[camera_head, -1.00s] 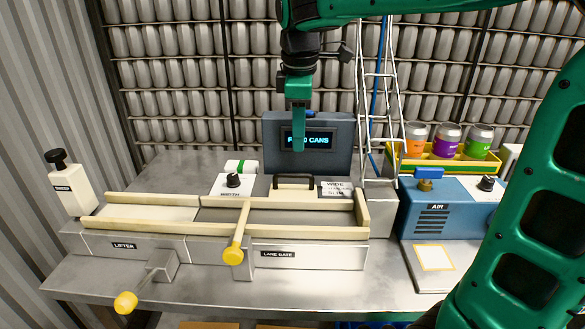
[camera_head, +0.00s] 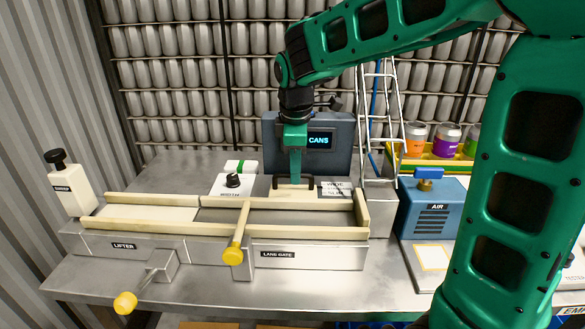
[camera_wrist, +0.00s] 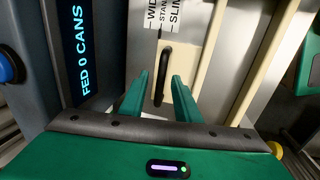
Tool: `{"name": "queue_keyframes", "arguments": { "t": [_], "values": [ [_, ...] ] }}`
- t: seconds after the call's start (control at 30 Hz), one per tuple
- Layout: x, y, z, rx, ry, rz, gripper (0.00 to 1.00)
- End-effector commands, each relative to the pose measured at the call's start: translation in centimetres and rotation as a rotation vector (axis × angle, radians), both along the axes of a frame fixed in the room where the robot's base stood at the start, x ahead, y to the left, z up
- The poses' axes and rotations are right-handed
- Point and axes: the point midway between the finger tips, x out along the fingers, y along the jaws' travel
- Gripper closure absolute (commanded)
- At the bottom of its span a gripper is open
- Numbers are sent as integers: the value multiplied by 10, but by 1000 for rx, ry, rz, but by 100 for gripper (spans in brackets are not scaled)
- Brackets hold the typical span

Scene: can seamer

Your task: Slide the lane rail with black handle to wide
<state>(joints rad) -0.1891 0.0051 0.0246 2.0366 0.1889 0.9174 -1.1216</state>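The lane rail (camera_head: 275,202) is a long cream bar along the back of the lane. Its black handle (camera_head: 278,181) stands on a cream block behind the bar and also shows in the wrist view (camera_wrist: 161,75). My gripper (camera_head: 294,182) points down at the handle. In the wrist view its two green fingers (camera_wrist: 157,92) are apart, one on each side of the handle's near part, with visible gaps. A label (camera_head: 336,189) with WIDE and SLIM marks lies right of the handle; it is readable in the wrist view (camera_wrist: 165,16).
A display reading FED 0 CANS (camera_wrist: 78,50) stands close behind the handle. A knob box (camera_head: 232,184) is to its left. A yellow-tipped lever (camera_head: 235,245) crosses the lane in front. A blue AIR box (camera_head: 432,208) and a ladder-like chute (camera_head: 380,130) stand right.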

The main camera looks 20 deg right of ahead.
Motion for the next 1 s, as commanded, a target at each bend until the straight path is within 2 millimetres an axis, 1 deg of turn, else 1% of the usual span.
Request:
{"name": "queue_keyframes", "arguments": {
  "t": [0.17,0.2,0.27,0.3,0.33,0.57,0.7,0.8,1.0],
  "values": [
    [0,0,0,0,0,0,71],
    [0,0,0,0,0,0,73],
    [0,0,0,0,0,0,87],
    [0,0,0,0,0,0,97],
    [0,0,0,0,0,0,100],
    [3,-1,0,0,-1,-1,100],
    [18,-7,0,0,-1,-2,100],
    [24,-9,1,0,-4,-1,100],
    [26,-10,2,0,-10,-2,100]
  ]
}}
